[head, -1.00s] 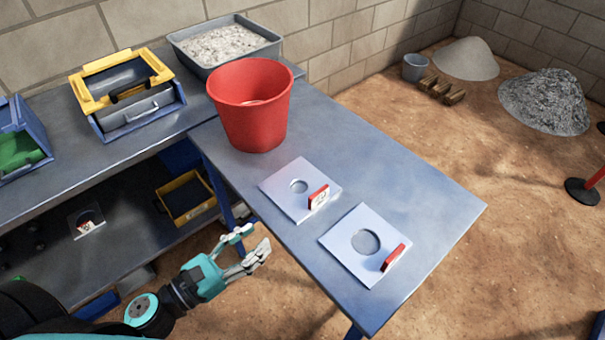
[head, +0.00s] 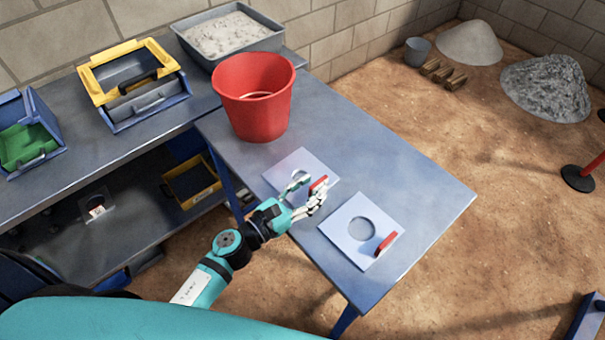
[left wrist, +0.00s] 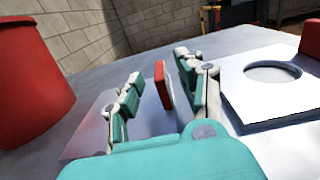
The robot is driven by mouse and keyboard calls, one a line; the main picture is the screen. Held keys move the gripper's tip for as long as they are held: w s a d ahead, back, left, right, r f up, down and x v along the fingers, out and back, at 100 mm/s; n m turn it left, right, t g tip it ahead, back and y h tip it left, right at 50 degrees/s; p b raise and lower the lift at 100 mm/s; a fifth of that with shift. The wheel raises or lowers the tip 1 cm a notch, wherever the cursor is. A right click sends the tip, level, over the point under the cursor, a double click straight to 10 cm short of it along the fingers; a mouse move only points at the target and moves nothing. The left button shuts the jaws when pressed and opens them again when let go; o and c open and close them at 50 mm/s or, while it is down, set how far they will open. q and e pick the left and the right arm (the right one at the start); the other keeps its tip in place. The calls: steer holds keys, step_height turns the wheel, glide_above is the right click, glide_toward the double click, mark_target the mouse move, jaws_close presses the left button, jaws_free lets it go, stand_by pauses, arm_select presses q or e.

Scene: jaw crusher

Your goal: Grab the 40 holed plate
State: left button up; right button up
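Two pale square plates with round holes lie on the blue-grey table. The farther plate (head: 285,168) has the smaller hole, the nearer plate (head: 341,225) the larger one. The nearer plate (left wrist: 240,92) is to the right there. My right gripper is not in view.
A red bucket (head: 255,105) stands behind the farther plate. The table's right side is clear.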

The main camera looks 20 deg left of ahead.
arm_select(q)
steer(key=shift+x, duration=1.15)
steer(key=shift+s, duration=0.1)
jaws_close()
steer(key=shift+r, duration=0.1)
